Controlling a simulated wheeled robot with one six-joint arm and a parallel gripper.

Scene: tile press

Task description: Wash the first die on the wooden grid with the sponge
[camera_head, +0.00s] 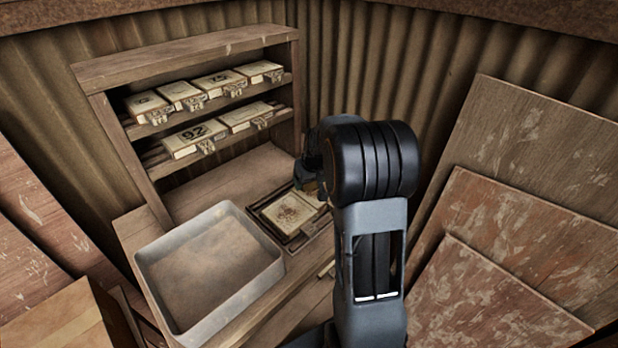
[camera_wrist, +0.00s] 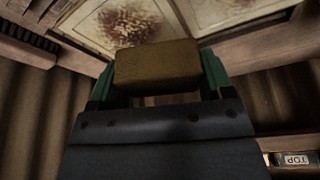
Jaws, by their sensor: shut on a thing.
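In the wrist view my gripper (camera_wrist: 157,72) is shut on the sponge (camera_wrist: 158,60), a brown block held crosswise between the green fingers. Behind it lie pale panels with brown blotches, the first die (camera_wrist: 122,20) among them; a pale strip divides the panels. The sponge overlaps their near edge in the picture; I cannot tell whether it touches. In the head view the die (camera_head: 289,212) lies flat on the dark wooden grid (camera_head: 262,226) on the bench. My gripper (camera_head: 309,188) is at its right far side, partly hidden by my arm.
A wooden shelf (camera_head: 185,47) behind holds several dies with metal clasps in two rows. Large wooden boards (camera_head: 545,165) lean at the right. Bare bench (camera_head: 240,172) shows behind the grid.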

